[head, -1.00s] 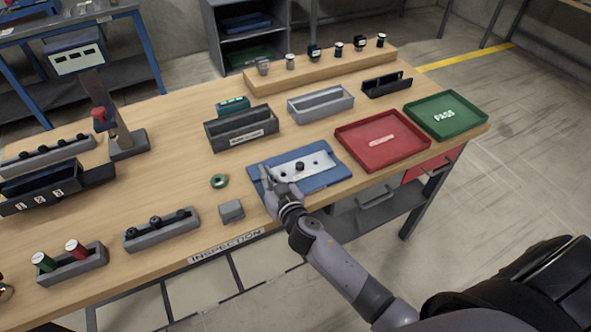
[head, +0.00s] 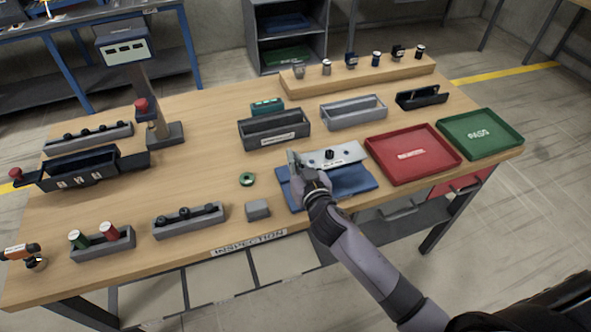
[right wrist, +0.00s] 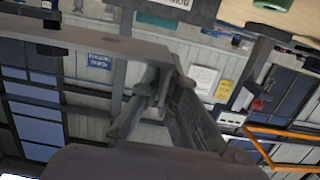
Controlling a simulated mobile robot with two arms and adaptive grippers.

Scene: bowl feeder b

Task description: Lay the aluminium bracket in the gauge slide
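The aluminium bracket (head: 346,153), a pale flat plate with holes and a dark round spot, is in the middle of the head view. It appears raised over the far part of the blue mat (head: 345,184). My right gripper (head: 297,164) is shut on its left end. In the right wrist view, a grey plate edge (right wrist: 80,38) runs left from the fingers (right wrist: 155,105). A dark long fixture marked with numbers (head: 80,182) stands at the left; I cannot tell for certain that it is the gauge slide. My left gripper is not in view.
A gauge column with a display (head: 127,50) stands at the back left. A green ring (head: 247,179) and grey block (head: 258,210) lie left of the mat. Dark (head: 273,132) and grey (head: 352,112) bins stand behind. Red (head: 413,155) and green (head: 480,136) trays are right.

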